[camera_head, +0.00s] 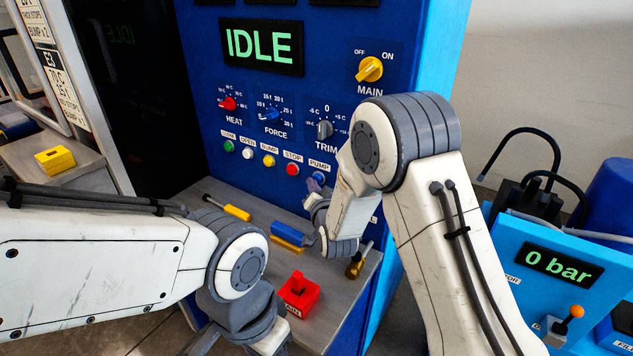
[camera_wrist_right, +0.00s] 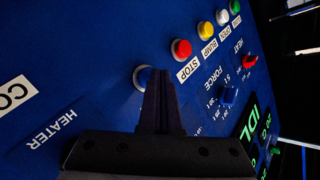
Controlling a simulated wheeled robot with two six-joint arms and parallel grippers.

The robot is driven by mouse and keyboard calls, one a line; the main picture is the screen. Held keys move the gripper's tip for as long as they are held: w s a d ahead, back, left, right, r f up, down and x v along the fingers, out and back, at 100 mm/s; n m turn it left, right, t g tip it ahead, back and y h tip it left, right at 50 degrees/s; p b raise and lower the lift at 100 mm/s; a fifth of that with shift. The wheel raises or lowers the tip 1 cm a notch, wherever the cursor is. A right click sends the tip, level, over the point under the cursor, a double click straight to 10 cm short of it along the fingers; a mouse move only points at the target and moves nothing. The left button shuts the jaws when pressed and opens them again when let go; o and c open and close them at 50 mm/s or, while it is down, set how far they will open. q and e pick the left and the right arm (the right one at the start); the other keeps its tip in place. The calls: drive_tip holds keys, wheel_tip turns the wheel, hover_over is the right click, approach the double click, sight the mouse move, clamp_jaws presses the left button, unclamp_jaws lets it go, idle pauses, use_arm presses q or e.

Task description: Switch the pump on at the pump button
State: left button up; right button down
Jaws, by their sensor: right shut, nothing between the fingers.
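The blue pump button (camera_head: 319,177) is at the right end of the button row on the blue panel, under the PUMP label (camera_head: 319,165). My right gripper (camera_head: 313,187) is shut and empty, with its tips right at the button. In the right wrist view, the shut fingers (camera_wrist_right: 159,75) cover much of the pump button, whose pale rim (camera_wrist_right: 139,77) shows beside them. I cannot tell whether the tips touch it. The left arm crosses the lower left of the head view; its fingers are out of frame.
The red stop button (camera_head: 292,169) sits just left of the pump button. The panel display (camera_head: 262,46) reads IDLE; the pump display (camera_head: 563,265) reads 0 bar.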

drive_tip(key=shift+s+a, duration=0.3)
drive_tip(key=shift+s, duration=0.2)
drive_tip(key=s+a, duration=0.1)
drive_tip(key=s, duration=0.1)
drive_tip(key=s+a+b, duration=0.1)
drive_tip(key=s+a, duration=0.1)
idle(0.4)
idle(0.5)
